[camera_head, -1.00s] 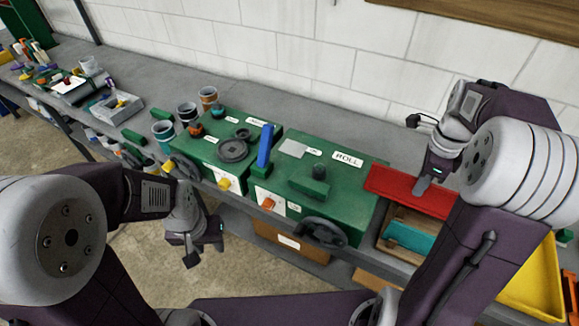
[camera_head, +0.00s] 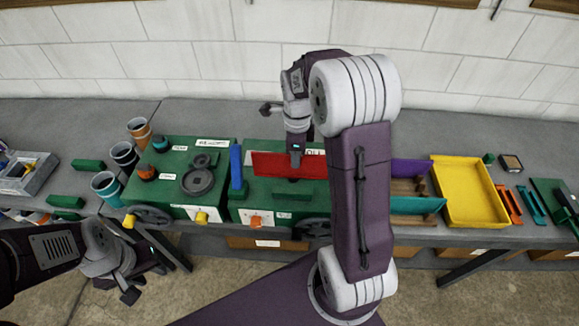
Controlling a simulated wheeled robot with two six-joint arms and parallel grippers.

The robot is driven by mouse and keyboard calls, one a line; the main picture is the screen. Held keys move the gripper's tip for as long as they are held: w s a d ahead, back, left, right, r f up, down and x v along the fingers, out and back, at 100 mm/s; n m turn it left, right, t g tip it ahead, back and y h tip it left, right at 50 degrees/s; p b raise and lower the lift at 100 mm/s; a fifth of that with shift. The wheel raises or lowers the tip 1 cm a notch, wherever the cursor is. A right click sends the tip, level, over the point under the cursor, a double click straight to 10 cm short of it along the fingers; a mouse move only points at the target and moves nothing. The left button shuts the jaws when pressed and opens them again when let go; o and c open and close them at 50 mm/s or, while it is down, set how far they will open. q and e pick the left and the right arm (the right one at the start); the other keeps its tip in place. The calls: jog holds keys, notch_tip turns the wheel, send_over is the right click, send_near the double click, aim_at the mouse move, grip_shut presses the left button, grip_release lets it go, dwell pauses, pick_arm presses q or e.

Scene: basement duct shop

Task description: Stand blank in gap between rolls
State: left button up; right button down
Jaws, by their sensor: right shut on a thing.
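My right gripper (camera_head: 296,163) is shut on a red blank (camera_head: 265,165), a long flat panel. It holds the blank upright on its long edge over the right green machine, marked with a partly hidden ROLL label (camera_head: 315,152). Whether the blank touches the machine I cannot tell. A blue blank (camera_head: 237,165) stands upright at the left end of this machine (camera_head: 262,215). Purple (camera_head: 412,168) and teal (camera_head: 415,205) blanks stand in a wooden rack to the right, partly behind my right arm. My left gripper (camera_head: 148,283) is open and empty in front of the bench. The gap between rolls is hidden.
A second green machine (camera_head: 160,190) with a dark round wheel stands to the left. Cups (camera_head: 124,157) stand farther left. A yellow tray (camera_head: 470,195) lies right of the rack, with orange and teal tools beyond. The bench behind the machines is mostly clear.

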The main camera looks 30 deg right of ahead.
aim_at(293, 175)
jog(key=shift+w+a+f, duration=0.25)
jog(key=shift+a, duration=0.3)
jog(key=shift+s+d+f, duration=0.25)
jog(key=shift+d, duration=0.05)
notch_tip(293, 175, down, 4)
jog(key=shift+r+p, duration=0.2)
jog(key=shift+p, duration=0.4)
jog(key=shift+w+a+f, duration=0.15)
jog(key=shift+w+a, duration=0.05)
jog(key=shift+s+d+f, duration=0.15)
jog(key=c, duration=1.5)
grip_release()
jog(key=shift+s, duration=0.1)
pick_arm(q)
jog(key=shift+s+d+r, duration=0.15)
jog(key=shift+r, duration=0.2)
jog(key=shift+s+d+r, duration=0.15)
jog(key=shift+r, duration=0.2)
